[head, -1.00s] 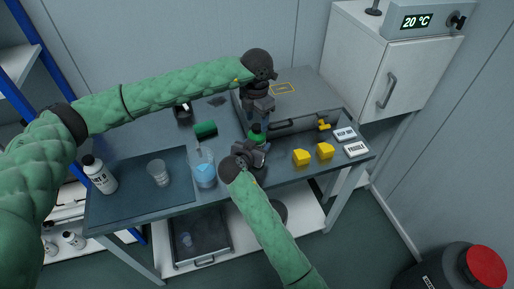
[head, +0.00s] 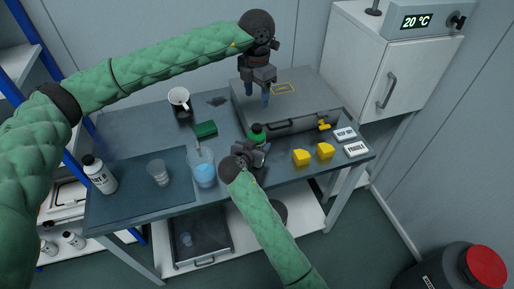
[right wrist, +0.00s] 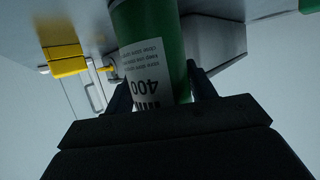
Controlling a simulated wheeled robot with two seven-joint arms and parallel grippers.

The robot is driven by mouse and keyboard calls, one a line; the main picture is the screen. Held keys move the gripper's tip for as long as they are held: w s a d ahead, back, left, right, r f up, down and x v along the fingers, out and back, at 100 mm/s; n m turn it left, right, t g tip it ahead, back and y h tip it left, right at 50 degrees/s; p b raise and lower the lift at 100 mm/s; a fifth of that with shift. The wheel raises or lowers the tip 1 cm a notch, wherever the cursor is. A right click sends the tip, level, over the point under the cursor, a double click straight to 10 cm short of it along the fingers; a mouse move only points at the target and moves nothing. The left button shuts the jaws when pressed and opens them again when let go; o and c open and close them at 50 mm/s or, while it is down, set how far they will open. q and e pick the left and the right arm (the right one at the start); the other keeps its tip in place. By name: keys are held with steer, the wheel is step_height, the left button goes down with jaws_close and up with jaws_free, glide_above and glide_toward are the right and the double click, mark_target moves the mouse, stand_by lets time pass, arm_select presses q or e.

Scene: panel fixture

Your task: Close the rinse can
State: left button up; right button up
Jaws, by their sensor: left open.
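A green can (head: 257,130) with a rounded top stands at the middle of the bench, in front of the grey case; I take it as the rinse can. Its printed white label, with "400", shows in the right wrist view (right wrist: 150,75). My right gripper (head: 250,152) has its fingers on both sides of the can and is shut on it. My left gripper (head: 258,93) is open and empty, fingers down, above the can and apart from it, over the case's left end. Whether a lid sits on the can is too small to tell.
The grey case (head: 310,100) lies behind the can. Yellow blocks (head: 301,158) and small signs (head: 356,149) are to the right.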

steer(key=o, duration=0.5)
steer(key=shift+c, duration=0.2)
steer(key=shift+s+a, duration=0.15)
steer(key=shift+s, duration=0.1)
steer(key=b+v, duration=0.3)
steer(key=v, duration=0.4)
steer(key=shift+r, duration=0.1)
